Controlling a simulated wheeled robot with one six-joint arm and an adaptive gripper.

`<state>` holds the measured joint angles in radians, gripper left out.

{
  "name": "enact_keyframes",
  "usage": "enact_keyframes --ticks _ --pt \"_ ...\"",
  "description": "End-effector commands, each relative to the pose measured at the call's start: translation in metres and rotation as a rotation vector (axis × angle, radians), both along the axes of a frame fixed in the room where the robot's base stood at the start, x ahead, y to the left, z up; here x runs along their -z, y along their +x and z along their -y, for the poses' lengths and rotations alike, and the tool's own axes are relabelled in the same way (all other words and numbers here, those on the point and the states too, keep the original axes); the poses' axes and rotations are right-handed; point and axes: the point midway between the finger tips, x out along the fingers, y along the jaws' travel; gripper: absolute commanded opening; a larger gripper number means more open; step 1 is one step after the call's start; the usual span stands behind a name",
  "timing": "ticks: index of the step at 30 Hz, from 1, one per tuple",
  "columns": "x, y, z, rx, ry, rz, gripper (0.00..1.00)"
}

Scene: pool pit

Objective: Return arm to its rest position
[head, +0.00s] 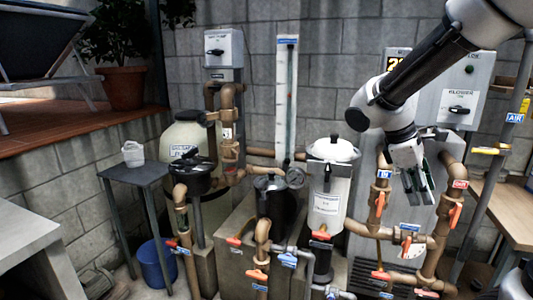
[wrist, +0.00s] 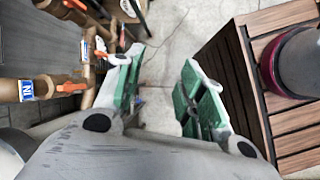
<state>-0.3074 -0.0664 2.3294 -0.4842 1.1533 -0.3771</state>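My arm reaches in from the upper right in the head view. My gripper (head: 418,190) hangs fingers-down in front of the pipework at the right. In the wrist view my gripper (wrist: 158,92) shows two fingers with green pads, spread apart. Nothing is between the pads, only the grey floor further off. The gripper is close to brown pipes with orange-handled valves (head: 379,203), beside its left in the head view. I cannot tell whether it touches any pipe.
A white canister (head: 327,212) and a black pump pot (head: 272,205) stand left of the gripper. A grey control box (head: 460,100) is on the wall. A wooden table (head: 507,205) stands at the right.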

Motion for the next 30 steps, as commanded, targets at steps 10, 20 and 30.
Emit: enact_keyframes --ticks 10,20,30 --pt "-0.034 -0.108 0.013 0.645 0.435 0.484 0.39" --pt "-0.038 -0.134 0.005 0.852 0.595 0.638 0.39" --pt "-0.038 -0.134 0.005 0.850 0.593 0.635 0.39"
